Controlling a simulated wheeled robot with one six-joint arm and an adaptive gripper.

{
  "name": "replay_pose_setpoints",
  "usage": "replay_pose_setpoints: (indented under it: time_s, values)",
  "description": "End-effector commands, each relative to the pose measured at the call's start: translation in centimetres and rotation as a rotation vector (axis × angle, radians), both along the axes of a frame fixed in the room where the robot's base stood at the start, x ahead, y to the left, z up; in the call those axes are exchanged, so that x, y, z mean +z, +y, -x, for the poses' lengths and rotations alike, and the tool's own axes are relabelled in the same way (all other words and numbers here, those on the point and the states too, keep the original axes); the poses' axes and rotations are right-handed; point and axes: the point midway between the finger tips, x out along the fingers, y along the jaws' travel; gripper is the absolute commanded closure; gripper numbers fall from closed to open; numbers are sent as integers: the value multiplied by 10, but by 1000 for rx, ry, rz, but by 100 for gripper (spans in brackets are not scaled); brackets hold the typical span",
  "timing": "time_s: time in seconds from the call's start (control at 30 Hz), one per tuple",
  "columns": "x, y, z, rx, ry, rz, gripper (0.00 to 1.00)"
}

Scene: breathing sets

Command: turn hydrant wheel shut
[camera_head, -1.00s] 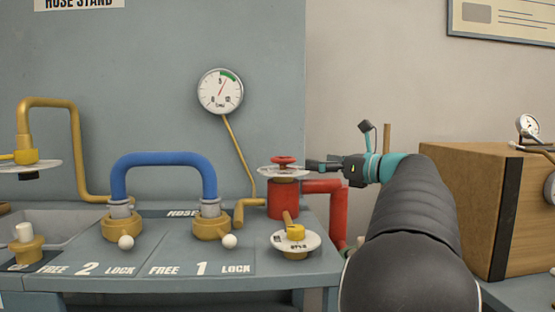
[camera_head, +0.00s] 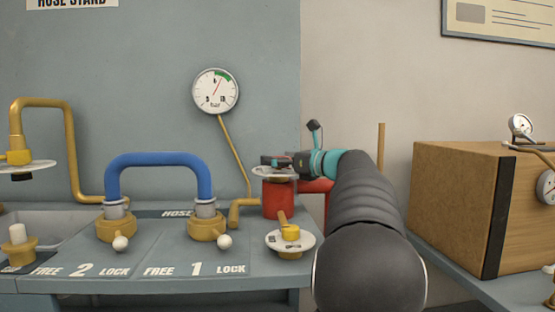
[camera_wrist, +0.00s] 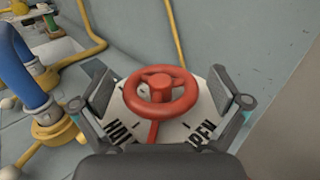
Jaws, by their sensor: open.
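The red hydrant wheel (camera_wrist: 161,92) is in the middle of the wrist view, above a white dial plate (camera_wrist: 190,125) with "OPEN" lettering on its right and partly hidden lettering on its left. My gripper (camera_wrist: 166,90) is open, with one finger on each side of the wheel and a visible gap to each. In the head view my gripper (camera_head: 275,161) is over the red hydrant body (camera_head: 278,199) and hides most of the wheel. The dial plate also shows there as a pale disc (camera_head: 272,173).
A pressure gauge (camera_head: 215,91) is on the wall. A blue hose (camera_head: 160,160) arches between two brass couplings on the bench. A yellow-handled valve (camera_head: 290,240) stands in front of the hydrant. A wooden box (camera_head: 460,205) is at right.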

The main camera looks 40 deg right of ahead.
Motion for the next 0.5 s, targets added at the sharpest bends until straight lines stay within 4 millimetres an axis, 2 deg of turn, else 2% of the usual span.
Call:
replay_pose_setpoints:
  time_s: [0.07, 0.1, 0.3, 0.33, 0.5]
  values:
    - [0, 0, 0, 0, 0, 0, 1]
    - [0, 0, 0, 0, 0, 0, 6]
    - [0, 0, 0, 0, 0, 0, 56]
    - [0, 0, 0, 0, 0, 0, 62]
    - [0, 0, 0, -4, 0, 0, 62]
